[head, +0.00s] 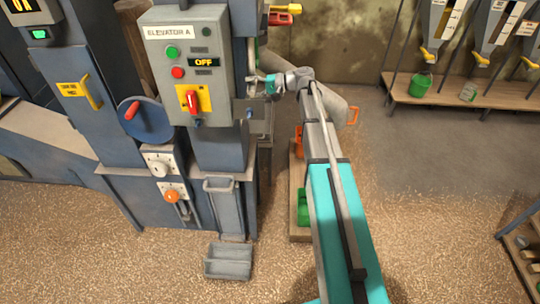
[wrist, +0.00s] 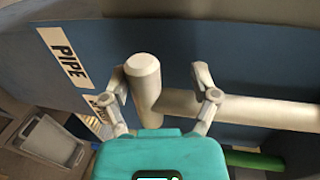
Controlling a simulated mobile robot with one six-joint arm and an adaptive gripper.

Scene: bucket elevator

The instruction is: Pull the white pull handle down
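The white pull handle (wrist: 144,78) is a pale, thick cylinder with a rounded end. It stands between the two fingers of my gripper (wrist: 160,76) in the wrist view. The left finger is close beside the handle; a wider gap shows between the handle and the right finger. Whether the left finger touches it I cannot tell. My gripper is open around the handle. In the head view my gripper (head: 257,81) is at the right side of the control box, and the handle cannot be made out clearly there.
A pale bar (wrist: 250,110) runs right from behind the handle, before a blue panel with a PIPE label (wrist: 64,56). The grey Elevator A box (head: 186,66) stands left of my gripper. A grey bin (head: 228,262) lies on the grain-strewn floor; open floor is at right.

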